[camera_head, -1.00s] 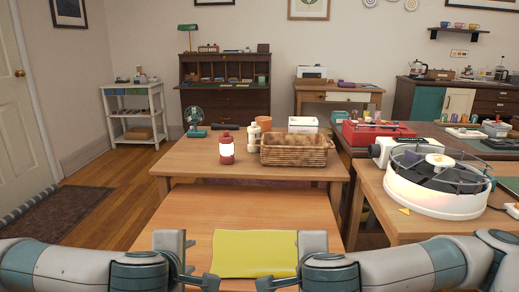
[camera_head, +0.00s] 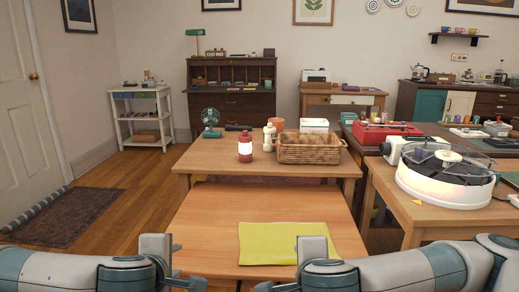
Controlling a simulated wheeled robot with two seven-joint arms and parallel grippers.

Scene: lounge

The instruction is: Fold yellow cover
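The yellow cover (camera_head: 280,243) lies flat on the near wooden table (camera_head: 210,213), toward its right front. It looks like a smooth four-sided sheet. My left gripper (camera_head: 181,264) is left of the cover, apart from it, with its fingers spread and nothing between them. My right gripper (camera_head: 283,271) is at the cover's front right and overlaps its edge in the picture. Its fingers look spread, and part of the cover's front right corner is hidden behind it. I cannot tell whether it touches the cover.
Behind stands a second table (camera_head: 222,159) with a red-and-white lantern (camera_head: 245,147) and a wicker basket (camera_head: 310,150). A round white device (camera_head: 444,183) sits on a table at right. The near table's left part is clear. A dark rug (camera_head: 65,217) lies on the floor at left.

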